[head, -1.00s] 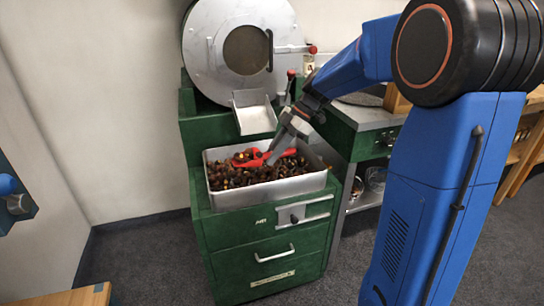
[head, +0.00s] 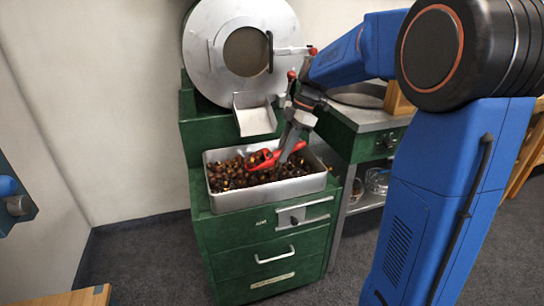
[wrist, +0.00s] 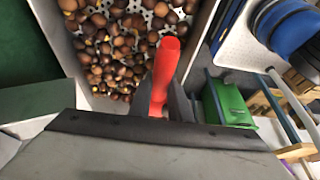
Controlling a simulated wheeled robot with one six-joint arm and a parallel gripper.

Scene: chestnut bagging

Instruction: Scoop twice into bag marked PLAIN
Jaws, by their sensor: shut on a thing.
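My gripper (head: 289,150) is shut on the handle of a red scoop (head: 262,159), over the right half of the chestnut tray. The scoop's handle (wrist: 163,70) also shows in the wrist view, with the chestnuts behind it. Whether the scoop holds chestnuts, and how deep it sits among them, I cannot tell. The metal tray (head: 268,195) stands on the green cabinet and holds many brown chestnuts (head: 232,177). No bag marked PLAIN shows in these views.
A round steel roaster drum (head: 240,50) with a chute (head: 255,117) stands behind the tray. The green cabinet (head: 270,245) has drawers with handles. A counter (head: 365,115) is on the right. A wooden surface (head: 60,298) shows at the lower left.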

